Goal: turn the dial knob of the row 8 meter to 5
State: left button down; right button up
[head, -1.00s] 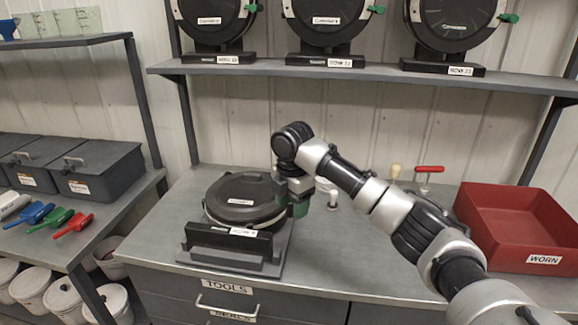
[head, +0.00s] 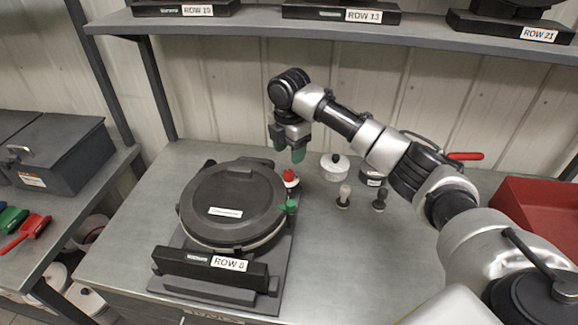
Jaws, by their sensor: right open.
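The row 8 meter (head: 228,205), a round black drum on a stand, sits on the grey bench left of centre. Its front bar carries the "ROW 8" label (head: 229,263). A small green knob (head: 291,206) sticks out at the drum's right side; marks on it are too small to read. My right gripper (head: 289,151) has green fingertips, points down and is open and empty. In the picture it is above and behind the knob, apart from it. My left gripper is not in view.
A white bottle with a red top (head: 290,182) stands close behind the knob. A white lidded pot (head: 335,166) and two small stamp-like tools (head: 343,197) stand to the right. A red bin (head: 538,215) is at far right. A shelf (head: 330,32) with more meters runs above.

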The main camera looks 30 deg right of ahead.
aim_at(289, 172)
notch_tip(289, 172, down, 7)
jog(key=shift+p, duration=0.6)
jog(key=shift+f, duration=0.3)
jog(key=shift+c, duration=0.5)
jog(key=c, duration=0.8)
jog(key=shift+r+m+p, duration=0.2)
jog(key=shift+m+p, duration=0.6)
jog(key=shift+p, duration=0.25)
jog(key=shift+m+p, duration=0.6)
jog(key=shift+p, duration=0.15)
pick_arm(q)
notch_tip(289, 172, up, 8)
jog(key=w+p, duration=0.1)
jog(key=p, duration=0.1)
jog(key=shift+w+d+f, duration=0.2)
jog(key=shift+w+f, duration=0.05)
pick_arm(e)
jog(key=shift+f+m, duration=0.1)
jog(key=shift+m, duration=1.4)
jog(key=shift+w, duration=0.1)
